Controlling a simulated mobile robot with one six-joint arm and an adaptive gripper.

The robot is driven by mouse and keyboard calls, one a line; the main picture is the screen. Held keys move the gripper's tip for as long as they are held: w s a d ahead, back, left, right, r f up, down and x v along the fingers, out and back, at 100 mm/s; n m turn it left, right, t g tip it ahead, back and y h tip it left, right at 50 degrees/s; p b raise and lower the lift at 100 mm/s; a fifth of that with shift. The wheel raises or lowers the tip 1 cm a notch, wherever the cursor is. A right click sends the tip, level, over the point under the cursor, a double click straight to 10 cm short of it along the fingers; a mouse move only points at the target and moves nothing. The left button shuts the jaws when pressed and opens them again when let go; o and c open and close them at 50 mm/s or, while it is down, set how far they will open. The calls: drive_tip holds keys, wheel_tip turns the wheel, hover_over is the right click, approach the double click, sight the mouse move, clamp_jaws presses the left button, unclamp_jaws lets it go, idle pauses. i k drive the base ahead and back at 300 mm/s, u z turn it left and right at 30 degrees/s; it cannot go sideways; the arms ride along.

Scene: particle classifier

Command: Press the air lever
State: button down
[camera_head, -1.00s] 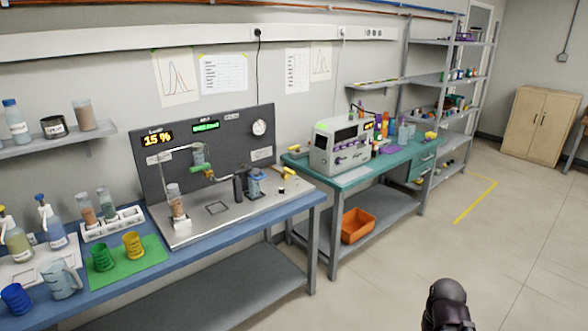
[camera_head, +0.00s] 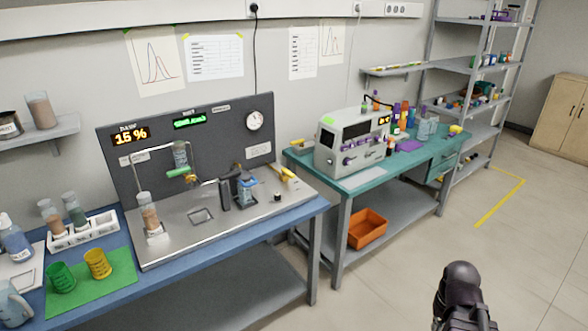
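The particle classifier has a dark upright panel (camera_head: 228,132) with a 15 % display (camera_head: 130,135), a green display (camera_head: 189,121) and a round gauge (camera_head: 254,121). On its steel base stand glass tubes, a green-handled part (camera_head: 179,172), a black upright part (camera_head: 225,193) beside a blue-topped jar, and a small yellow handle (camera_head: 287,173) at the right end. I cannot tell which of these is the air lever. A dark rounded link of my arm shows at the lower right, well apart from the classifier. My gripper is not in view.
The classifier stands on a blue bench (camera_head: 215,238) with a green mat (camera_head: 88,290), cups and a tube rack (camera_head: 84,235). A teal bench (camera_head: 370,183) with a grey instrument (camera_head: 350,141) stands to its right, an orange bin (camera_head: 367,229) below. Floor (camera_head: 400,290) in front is clear.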

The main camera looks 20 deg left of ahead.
sight(284, 170)
drive_tip(key=i, duration=1.45)
drive_tip(key=u, duration=1.7)
drive_tip(key=k, duration=0.55)
drive_tip(key=u, duration=0.15)
